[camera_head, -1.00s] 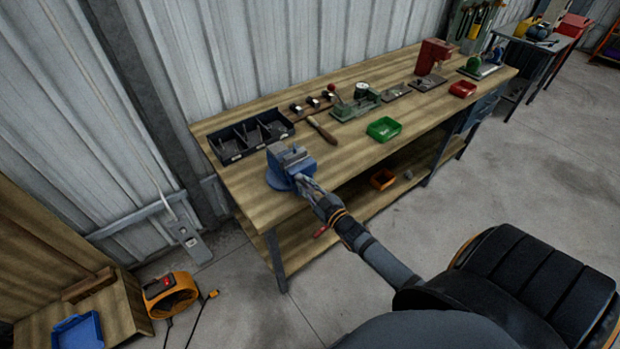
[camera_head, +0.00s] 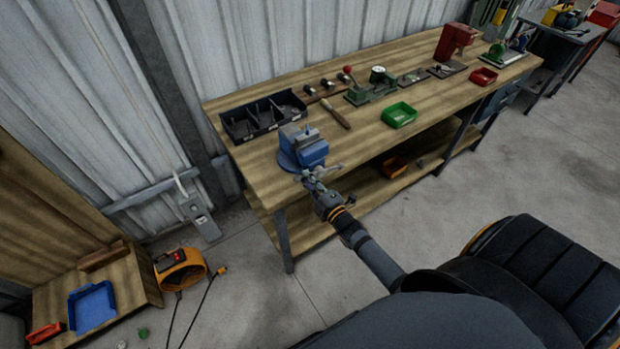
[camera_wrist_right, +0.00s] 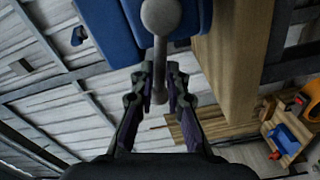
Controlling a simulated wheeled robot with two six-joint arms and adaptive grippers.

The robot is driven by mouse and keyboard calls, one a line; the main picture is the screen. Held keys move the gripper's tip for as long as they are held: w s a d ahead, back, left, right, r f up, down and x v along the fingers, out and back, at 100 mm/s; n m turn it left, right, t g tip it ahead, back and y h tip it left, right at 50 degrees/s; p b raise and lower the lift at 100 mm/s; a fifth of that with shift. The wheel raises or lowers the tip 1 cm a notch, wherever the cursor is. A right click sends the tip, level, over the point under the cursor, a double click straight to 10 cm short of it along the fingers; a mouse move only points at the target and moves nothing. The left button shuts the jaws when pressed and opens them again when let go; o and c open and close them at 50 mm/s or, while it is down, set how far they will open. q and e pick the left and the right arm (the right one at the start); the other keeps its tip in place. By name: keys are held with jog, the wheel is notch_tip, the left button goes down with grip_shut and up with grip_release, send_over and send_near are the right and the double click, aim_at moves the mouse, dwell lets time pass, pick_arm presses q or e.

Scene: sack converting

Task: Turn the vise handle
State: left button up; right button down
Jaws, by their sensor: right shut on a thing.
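The blue vise (camera_head: 303,150) is fixed near the front left corner of the wooden workbench. It also fills the top of the right wrist view (camera_wrist_right: 118,32). The grey vise handle (camera_wrist_right: 160,50) is a bar with a rounded end, running down between my fingers in that view. My right gripper (camera_head: 316,184) is at the front of the vise, over the bench's front edge. In the right wrist view my right gripper (camera_wrist_right: 160,88) is shut on the handle's lower part. My left gripper is not in view.
A black divided bin (camera_head: 262,118) stands behind the vise. A green tray (camera_head: 399,115) and a wooden-handled tool (camera_head: 336,113) lie to its right. An orange bin (camera_head: 396,167) is on the lower shelf.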

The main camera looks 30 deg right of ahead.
jog(key=shift+f+n, duration=0.25)
jog(key=shift+n, duration=0.25)
jog(key=shift+a, duration=0.1)
jog(key=c, duration=1.3)
grip_release()
jog(key=shift+w+f, duration=0.1)
jog(key=shift+c, duration=0.2)
jog(key=s+d, duration=0.1)
jog(key=s, duration=1.1)
